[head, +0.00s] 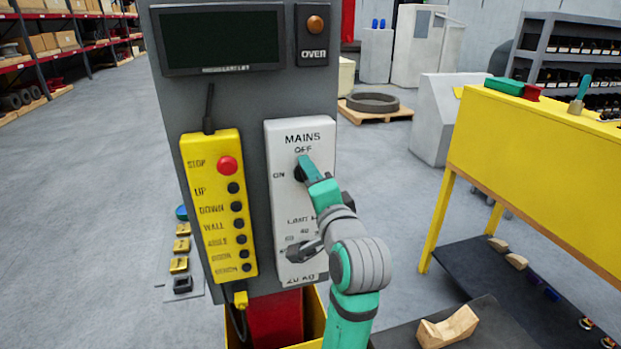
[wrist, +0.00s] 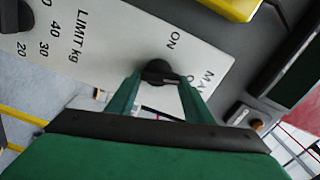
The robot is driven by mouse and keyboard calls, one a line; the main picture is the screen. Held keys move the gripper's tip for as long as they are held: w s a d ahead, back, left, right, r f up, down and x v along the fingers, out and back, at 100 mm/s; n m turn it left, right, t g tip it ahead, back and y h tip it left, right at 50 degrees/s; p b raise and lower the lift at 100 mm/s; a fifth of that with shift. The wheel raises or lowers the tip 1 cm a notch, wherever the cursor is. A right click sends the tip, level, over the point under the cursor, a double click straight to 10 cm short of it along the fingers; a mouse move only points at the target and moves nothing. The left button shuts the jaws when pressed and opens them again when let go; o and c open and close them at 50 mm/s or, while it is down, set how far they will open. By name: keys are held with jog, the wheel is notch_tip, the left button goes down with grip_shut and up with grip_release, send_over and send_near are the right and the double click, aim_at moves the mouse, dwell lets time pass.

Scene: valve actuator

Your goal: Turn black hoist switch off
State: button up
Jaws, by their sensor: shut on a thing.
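The black hoist switch (head: 298,174) is a knob on the white MAINS panel (head: 282,215), below the word OFF and right of ON. My green gripper (head: 304,168) reaches it from the lower right and covers much of it in the head view. In the wrist view the knob (wrist: 158,70) sits between the two green fingertips (wrist: 160,84), and my gripper is shut on it. ON shows clearly there; OFF is mostly hidden behind a finger. The knob's exact pointing direction is hard to tell.
A second black knob (head: 300,251), for the kg limit, sits lower on the panel, close to my arm. A yellow control box (head: 219,205) with a red STOP button (head: 228,166) is left. A dark screen (head: 222,40) is above. A yellow table (head: 540,150) stands right.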

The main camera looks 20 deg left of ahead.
jog(key=shift+f+m, duration=0.15)
jog(key=shift+m, duration=0.85)
jog(key=o, duration=1.1)
jog(key=shift+d, duration=0.1)
jog(key=shift+c, duration=0.2)
jog(key=v, duration=1)
jog(key=shift+s+d, duration=0.25)
jog(key=shift+s, duration=0.05)
